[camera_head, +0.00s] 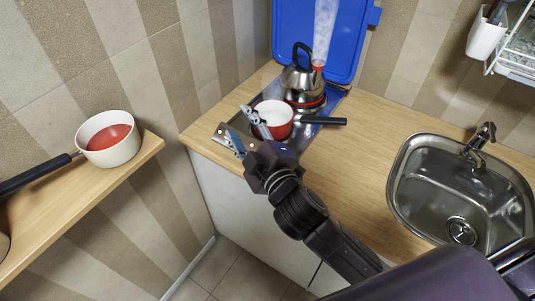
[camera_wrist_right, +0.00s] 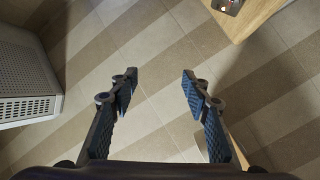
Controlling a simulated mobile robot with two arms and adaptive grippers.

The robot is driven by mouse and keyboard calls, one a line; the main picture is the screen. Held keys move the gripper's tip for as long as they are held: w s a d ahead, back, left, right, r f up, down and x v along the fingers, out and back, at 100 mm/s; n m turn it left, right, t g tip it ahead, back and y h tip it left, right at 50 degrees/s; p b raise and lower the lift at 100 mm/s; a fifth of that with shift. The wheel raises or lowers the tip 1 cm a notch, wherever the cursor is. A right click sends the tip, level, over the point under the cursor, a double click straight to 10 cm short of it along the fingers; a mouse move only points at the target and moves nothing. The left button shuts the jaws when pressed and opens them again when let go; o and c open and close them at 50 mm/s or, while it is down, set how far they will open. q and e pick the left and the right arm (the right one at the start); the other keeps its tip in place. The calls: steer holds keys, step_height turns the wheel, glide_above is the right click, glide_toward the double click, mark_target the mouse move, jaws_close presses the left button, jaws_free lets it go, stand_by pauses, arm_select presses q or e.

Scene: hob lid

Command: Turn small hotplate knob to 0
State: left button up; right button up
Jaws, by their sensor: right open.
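The metal hob (camera_head: 325,108) sits on the wooden counter, its blue lid (camera_head: 345,35) raised behind it. Pale knob-like spots (camera_head: 222,131) show at its front left corner. I cannot read their settings or tell which is the small hotplate's. A hob corner with small knobs (camera_wrist_right: 229,5) also shows at the top right of the wrist view. My right gripper (camera_head: 246,130) is open at the hob's front left, partly covering it. In the wrist view it (camera_wrist_right: 159,82) has nothing between its fingers. My left gripper is out of view.
A sink (camera_head: 447,200) is at right; a shelf (camera_head: 70,205) holds a white saucepan (camera_head: 107,149).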

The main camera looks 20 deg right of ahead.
steer(key=s+a+r+n+g+y, duration=0.2)
steer(key=s+a+r+n+y, duration=0.1)
steer(key=a+r+n+y, duration=1.35)
steer(key=s+a+f+n+g, duration=0.6)
steer(key=n+g, duration=0.3)
steer(key=n, duration=0.6)
steer(key=d+f+n+g+h, duration=0.25)
steer(key=f+n+h, duration=0.2)
steer(key=f, duration=0.25)
steer(key=d+f+n+g+h, duration=0.1)
steer(key=f+n+g+h, duration=0.2)
steer(key=f+n, duration=0.4)
steer(key=w+d+f+t+h, duration=0.15)
steer(key=w+d+h, duration=0.25)
steer(key=d, duration=0.5)
steer(key=w+d+f+n+h, duration=0.1)
steer(key=w+d+f+h, duration=0.2)
steer(key=d, duration=0.6)
steer(key=w+d+f+t+h, duration=0.15)
steer(key=w+d+h, duration=0.25)
steer(key=d, duration=0.5)
steer(key=shift+g, duration=0.25)
steer(key=p+x, duration=0.3)
steer(key=x, duration=0.4)
steer(key=shift+a+f, duration=0.1)
steer(key=shift+f, duration=0.05)
steer(key=shift+a+f, duration=0.1)
steer(key=shift+f, duration=0.25)
